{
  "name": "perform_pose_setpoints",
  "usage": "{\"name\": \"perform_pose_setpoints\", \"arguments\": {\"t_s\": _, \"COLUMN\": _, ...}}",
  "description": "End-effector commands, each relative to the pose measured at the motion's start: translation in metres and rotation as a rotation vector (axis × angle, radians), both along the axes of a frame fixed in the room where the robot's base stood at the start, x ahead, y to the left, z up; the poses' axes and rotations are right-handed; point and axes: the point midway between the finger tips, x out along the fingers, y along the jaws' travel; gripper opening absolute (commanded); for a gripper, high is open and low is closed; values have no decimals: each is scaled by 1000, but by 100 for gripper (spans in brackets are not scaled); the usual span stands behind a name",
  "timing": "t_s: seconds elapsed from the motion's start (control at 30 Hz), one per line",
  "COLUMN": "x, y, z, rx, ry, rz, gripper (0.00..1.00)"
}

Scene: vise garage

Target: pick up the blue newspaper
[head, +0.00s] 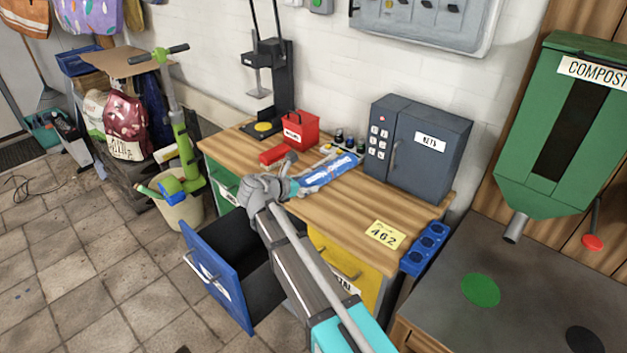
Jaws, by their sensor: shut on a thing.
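The blue newspaper (328,173) is a long, rolled or folded blue and white thing at the wooden workbench (365,205), behind the open drawer. My gripper (287,184) is at its left end, shut on it. My arm comes in from the lower right and hides part of the bench front. I cannot tell whether the newspaper rests on the bench top or is slightly above it.
A red box (300,130), small bottles (338,136) and a grey key cabinet (415,140) stand behind the newspaper. A blue drawer (218,280) is pulled open below. A yellow 462 card (385,235) lies at the right.

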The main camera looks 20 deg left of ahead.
Motion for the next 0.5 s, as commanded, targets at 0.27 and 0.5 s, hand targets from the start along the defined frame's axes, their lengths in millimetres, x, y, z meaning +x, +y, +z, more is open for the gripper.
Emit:
{"name": "perform_pose_setpoints", "arguments": {"t_s": 0.27, "x": -49, "y": 18, "z": 31, "rx": -1, "ry": 0, "rz": 3, "gripper": 19}}
{"name": "perform_pose_setpoints", "arguments": {"t_s": 0.5, "x": -78, "y": 30, "z": 42, "rx": 0, "ry": -1, "rz": 1, "gripper": 19}}
